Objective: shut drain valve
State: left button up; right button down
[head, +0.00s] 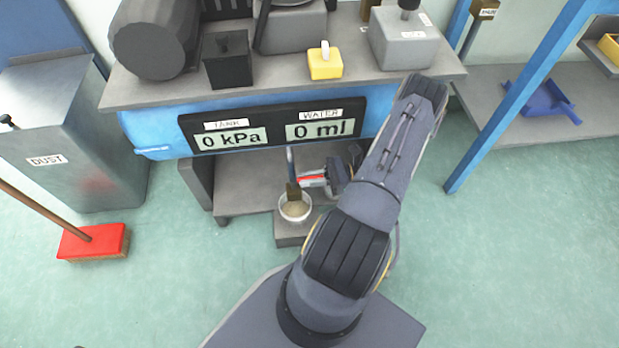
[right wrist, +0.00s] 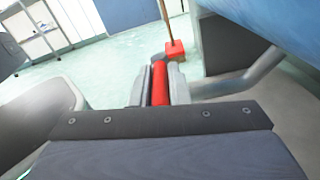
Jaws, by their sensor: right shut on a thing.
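The red lever of the drain valve (head: 311,180) shows under the blue tank, beside the lower end of a thin drain pipe (head: 291,163). My right gripper (head: 318,180) reaches in from the right below the tank and is shut on the lever. In the right wrist view the red lever (right wrist: 160,84) lies between the two grey fingers of that gripper (right wrist: 161,92). A small pale cup (head: 295,208) stands under the pipe's brown end. The valve body is mostly hidden. My left gripper is out of view.
The blue tank (head: 150,132) has a panel (head: 270,146) reading 0 kPa and 0 ml. Above is a grey bench top (head: 285,88) with a motor, black box and yellow block. A red broom (head: 92,242) and DUST bin (head: 60,160) are left. Floor at right is clear.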

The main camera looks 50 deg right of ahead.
jog(key=c, duration=1.4)
grip_release()
jog(key=shift+p+v, duration=0.7)
jog(key=shift+v, duration=3.2)
